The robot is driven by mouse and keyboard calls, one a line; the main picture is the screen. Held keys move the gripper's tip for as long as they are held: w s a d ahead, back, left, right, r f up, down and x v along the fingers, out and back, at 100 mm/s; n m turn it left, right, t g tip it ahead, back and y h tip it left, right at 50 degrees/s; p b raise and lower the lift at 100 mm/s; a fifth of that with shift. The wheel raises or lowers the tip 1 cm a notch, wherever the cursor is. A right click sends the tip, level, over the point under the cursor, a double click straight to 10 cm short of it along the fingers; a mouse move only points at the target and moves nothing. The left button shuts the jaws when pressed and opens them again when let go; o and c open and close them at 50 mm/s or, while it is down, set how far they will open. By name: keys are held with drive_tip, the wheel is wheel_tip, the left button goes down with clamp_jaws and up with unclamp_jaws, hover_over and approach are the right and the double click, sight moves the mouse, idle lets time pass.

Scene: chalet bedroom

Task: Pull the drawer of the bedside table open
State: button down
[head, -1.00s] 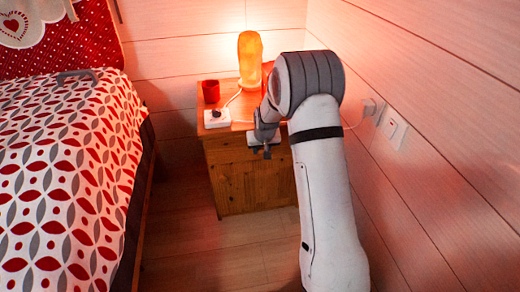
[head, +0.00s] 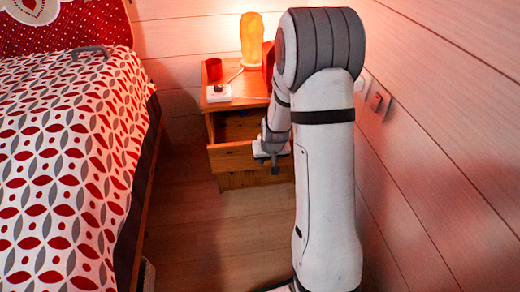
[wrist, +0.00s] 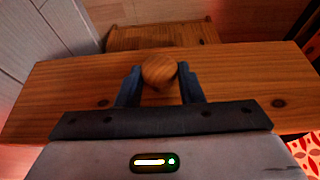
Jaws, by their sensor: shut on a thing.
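The wooden bedside table (head: 225,181) stands against the back wall, partly hidden by my arm. Its drawer (head: 229,157) is pulled out toward me, with a dark gap showing above its front. In the wrist view the drawer front (wrist: 70,82) spans the picture, with its round wooden knob (wrist: 159,71) in the middle. My gripper (wrist: 159,84) is shut on the knob, one dark finger on each side. In the head view my gripper (head: 270,160) is at the drawer front.
The bed (head: 70,160) is on the left and a panelled wall (head: 440,120) on the right. The floor (head: 210,240) in front is clear.

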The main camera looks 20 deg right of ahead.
drive_tip(key=shift+s+a, duration=0.15)
drive_tip(key=shift+s, duration=0.8)
drive_tip(key=shift+s+a, duration=0.15)
drive_tip(key=shift+s, duration=0.8)
drive_tip(key=c, duration=1)
unclamp_jaws()
drive_tip(key=p+v, duration=0.3)
drive_tip(key=v, duration=0.4)
drive_tip(key=shift+r, duration=0.35)
drive_tip(key=shift+s, duration=0.15)
